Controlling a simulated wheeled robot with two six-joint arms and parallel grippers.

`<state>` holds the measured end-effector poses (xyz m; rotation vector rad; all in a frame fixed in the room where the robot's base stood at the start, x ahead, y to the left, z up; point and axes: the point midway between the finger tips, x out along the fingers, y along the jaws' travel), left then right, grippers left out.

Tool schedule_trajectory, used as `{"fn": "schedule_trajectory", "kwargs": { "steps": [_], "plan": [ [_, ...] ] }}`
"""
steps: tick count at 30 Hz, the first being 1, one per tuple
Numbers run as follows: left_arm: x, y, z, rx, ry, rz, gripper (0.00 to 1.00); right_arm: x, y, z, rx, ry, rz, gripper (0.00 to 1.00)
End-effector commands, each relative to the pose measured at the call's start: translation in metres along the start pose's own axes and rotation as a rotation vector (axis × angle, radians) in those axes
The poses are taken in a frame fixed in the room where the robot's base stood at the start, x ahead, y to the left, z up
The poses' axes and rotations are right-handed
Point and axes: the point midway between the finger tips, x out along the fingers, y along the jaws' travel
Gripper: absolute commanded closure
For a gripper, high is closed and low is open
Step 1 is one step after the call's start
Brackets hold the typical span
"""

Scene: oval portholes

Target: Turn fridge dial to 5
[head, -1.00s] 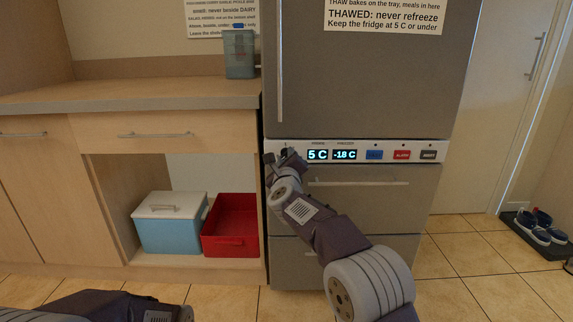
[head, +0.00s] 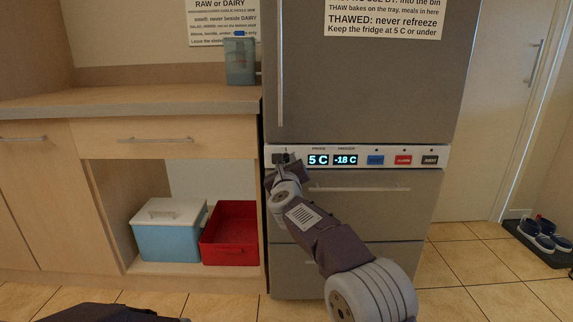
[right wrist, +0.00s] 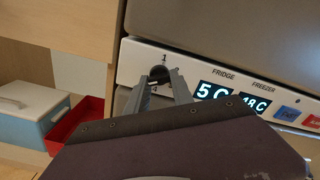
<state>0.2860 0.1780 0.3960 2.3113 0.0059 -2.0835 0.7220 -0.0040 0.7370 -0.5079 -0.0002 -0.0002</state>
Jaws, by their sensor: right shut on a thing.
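The fridge dial (right wrist: 158,73) is a small dark round knob at the left end of the white control strip (right wrist: 130,68). A "1" is printed above it and what looks like a "4" below. My right gripper (right wrist: 161,78) is shut on the dial, one finger on each side. In the head view my right gripper (head: 281,158) covers the dial, so its pointer cannot be read. The FRIDGE display (head: 318,160) reads 5 C, and the FREEZER display (head: 345,160) reads -18 C. Only part of my left arm shows at the bottom left; its gripper is out of view.
Blue, red and dark buttons (head: 430,160) sit right of the displays. A drawer handle (head: 360,189) lies below the strip. A wooden counter (head: 130,103) stands left, with a blue box (head: 170,238) and a red bin (head: 230,246) in its open shelf.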

Motion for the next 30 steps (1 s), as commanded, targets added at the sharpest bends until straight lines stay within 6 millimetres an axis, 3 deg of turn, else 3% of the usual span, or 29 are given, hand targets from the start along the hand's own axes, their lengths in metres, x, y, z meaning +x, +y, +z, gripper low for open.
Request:
{"fn": "schedule_trajectory", "kwargs": {
  "steps": [2, 3, 5, 17, 30],
  "plan": [
    [0.000, 0.000, 0.000, 0.000, 0.000, 0.000, 1.00, 0.000, 0.001, -0.002, 0.001, 0.003, 0.002, 1.00],
    [0.000, 0.000, 0.000, 0.000, 0.000, 0.000, 1.00, 0.000, 0.001, -0.002, 0.001, 0.003, 0.002, 0.66],
    [0.000, 0.000, 0.000, 0.000, 0.000, 0.000, 1.00, 0.000, 0.001, -0.002, 0.000, 0.003, 0.002, 0.50],
    [0.003, 0.000, 0.000, 0.000, 0.000, 0.000, 1.00, -0.005, 0.001, -0.001, -0.001, 0.000, 0.001, 0.50],
    [0.009, 0.000, 0.001, 0.000, 0.000, 0.000, 1.00, -0.079, 0.000, 0.001, 0.000, 0.001, 0.003, 0.50]
  ]
}}
